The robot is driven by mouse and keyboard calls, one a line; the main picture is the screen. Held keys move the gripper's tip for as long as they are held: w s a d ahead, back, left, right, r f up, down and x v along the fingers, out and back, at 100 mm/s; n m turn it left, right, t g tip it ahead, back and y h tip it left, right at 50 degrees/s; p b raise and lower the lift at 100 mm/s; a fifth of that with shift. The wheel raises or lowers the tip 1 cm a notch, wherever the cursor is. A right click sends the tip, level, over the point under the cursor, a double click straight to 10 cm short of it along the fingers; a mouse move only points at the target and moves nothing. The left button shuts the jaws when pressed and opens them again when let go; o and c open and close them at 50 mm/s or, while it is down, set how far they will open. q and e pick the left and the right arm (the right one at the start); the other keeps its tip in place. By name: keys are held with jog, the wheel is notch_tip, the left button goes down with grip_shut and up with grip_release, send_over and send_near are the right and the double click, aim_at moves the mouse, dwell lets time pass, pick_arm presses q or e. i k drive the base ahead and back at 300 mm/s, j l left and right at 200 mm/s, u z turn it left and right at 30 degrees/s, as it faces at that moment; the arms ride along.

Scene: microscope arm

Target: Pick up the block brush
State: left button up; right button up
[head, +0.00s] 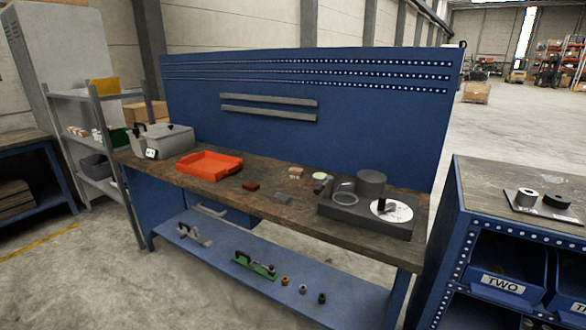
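Neither of my grippers shows in the head view. The block brush cannot be singled out for certain at this size.
An orange tray (210,165) and a grey case (163,141) stand on the bench's left. A dark plate (365,216) with a grey cylinder and a pale disc fills its right. Several tools lie on the lower shelf (225,262). Open floor (130,285) lies in front.

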aim_at(294, 172)
jog(key=i+j+u, duration=0.2)
jog(key=i+j, duration=1.1)
